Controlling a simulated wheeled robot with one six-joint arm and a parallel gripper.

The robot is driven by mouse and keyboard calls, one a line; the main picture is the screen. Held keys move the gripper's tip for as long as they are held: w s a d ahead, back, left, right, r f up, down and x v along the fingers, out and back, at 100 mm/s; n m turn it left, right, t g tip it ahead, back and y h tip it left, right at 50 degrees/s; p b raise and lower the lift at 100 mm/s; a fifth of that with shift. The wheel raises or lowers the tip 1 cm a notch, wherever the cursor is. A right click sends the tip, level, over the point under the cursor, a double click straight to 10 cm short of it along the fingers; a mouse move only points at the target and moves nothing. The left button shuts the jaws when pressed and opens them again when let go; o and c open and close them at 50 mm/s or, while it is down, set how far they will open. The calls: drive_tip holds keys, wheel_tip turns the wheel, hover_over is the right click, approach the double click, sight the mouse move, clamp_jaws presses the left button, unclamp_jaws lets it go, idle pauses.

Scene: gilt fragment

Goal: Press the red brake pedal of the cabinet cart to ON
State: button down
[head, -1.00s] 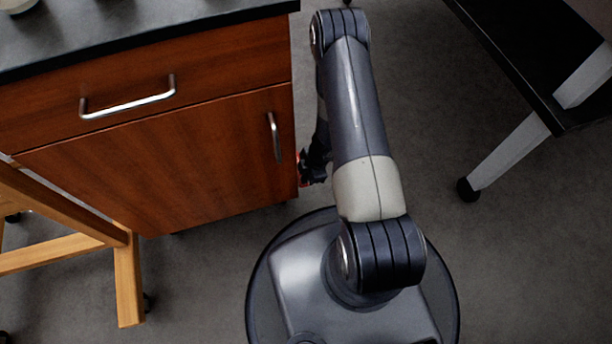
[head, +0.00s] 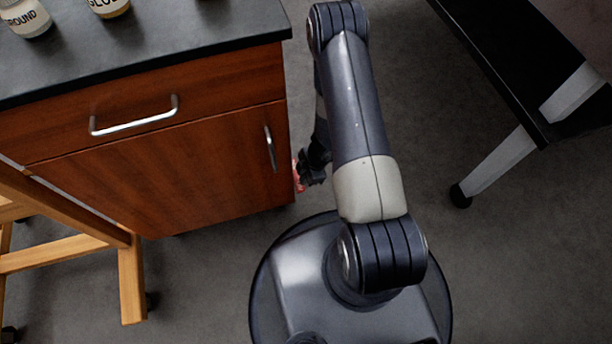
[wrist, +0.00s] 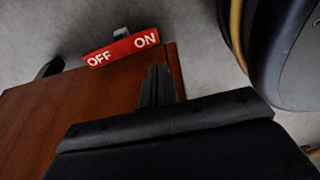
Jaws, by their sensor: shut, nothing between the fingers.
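The red brake pedal (wrist: 122,47) shows in the wrist view beyond the cabinet's edge, with white OFF on its left part and ON on its right part. Which side is pressed down I cannot tell. In the head view only a bit of red (head: 298,178) shows beside the wooden cabinet cart (head: 160,170), low at its right side. My gripper (wrist: 156,82) is shut and empty, its fingertips over the brown cabinet panel in the wrist view, with a gap in the picture to the pedal. In the head view my gripper (head: 312,168) is partly hidden by my arm.
Labelled jars (head: 107,6) stand on the cabinet's dark top. A wooden stool or frame (head: 125,270) stands at the left front. A dark table with pale legs (head: 495,165) is at the right. Grey floor between cabinet and table is clear beyond my arm.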

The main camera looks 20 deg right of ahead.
wheel_tip(320, 180, up, 8)
drive_tip(key=s+d+p, duration=0.2)
drive_tip(key=p, duration=0.1)
drive_tip(key=shift+s+d+f, duration=0.15)
drive_tip(key=shift+s, duration=0.15)
